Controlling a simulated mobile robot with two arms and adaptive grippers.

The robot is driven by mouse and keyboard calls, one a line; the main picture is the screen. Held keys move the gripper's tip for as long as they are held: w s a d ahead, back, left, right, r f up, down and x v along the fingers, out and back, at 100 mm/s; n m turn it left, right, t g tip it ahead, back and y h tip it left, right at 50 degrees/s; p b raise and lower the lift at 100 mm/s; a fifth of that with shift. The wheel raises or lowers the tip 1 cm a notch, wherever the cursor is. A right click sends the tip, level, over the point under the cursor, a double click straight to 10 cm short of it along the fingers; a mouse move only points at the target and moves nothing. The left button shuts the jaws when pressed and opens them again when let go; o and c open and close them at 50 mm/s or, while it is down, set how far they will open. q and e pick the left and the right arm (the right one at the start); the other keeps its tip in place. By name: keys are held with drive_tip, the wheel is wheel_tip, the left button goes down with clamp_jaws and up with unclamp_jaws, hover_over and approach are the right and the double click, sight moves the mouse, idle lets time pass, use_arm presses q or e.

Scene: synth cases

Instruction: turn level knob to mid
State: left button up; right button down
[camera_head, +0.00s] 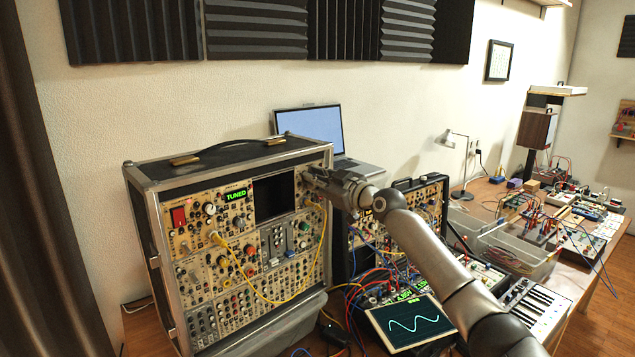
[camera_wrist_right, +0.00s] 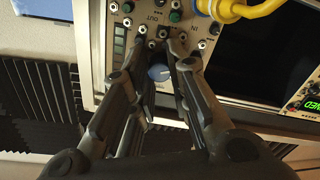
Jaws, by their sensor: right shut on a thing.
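My right gripper (camera_head: 312,180) reaches the upper right corner of the front panel of the modular synth case (camera_head: 295,225). In the right wrist view its two fingers (camera_wrist_right: 161,60) are closed in on either side of a blue knob (camera_wrist_right: 159,73), and I take it as shut on this knob. The knob's pointer and label cannot be made out, so its setting is unclear. In the head view the gripper hides the knob. My left gripper is not in view.
A yellow cable (camera_wrist_right: 235,10) plugs into the panel near the gripper. A green display (camera_head: 235,196) reads TUNED. A second synth case (camera_head: 432,203), a screen with a wave (camera_head: 410,322) and a laptop (camera_head: 310,128) stand close to my right arm. Several cables hang between them.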

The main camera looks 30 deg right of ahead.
drive_tip(key=m+y+p, duration=0.1)
drive_tip(key=m+p, duration=0.5)
drive_tip(key=m, duration=1.5)
drive_tip(key=shift+d+r, duration=0.1)
drive_tip(key=shift+d, duration=0.05)
drive_tip(key=shift+m, duration=0.4)
drive_tip(key=c, duration=1.3)
unclamp_jaws()
drive_tip(key=shift+c, duration=0.2)
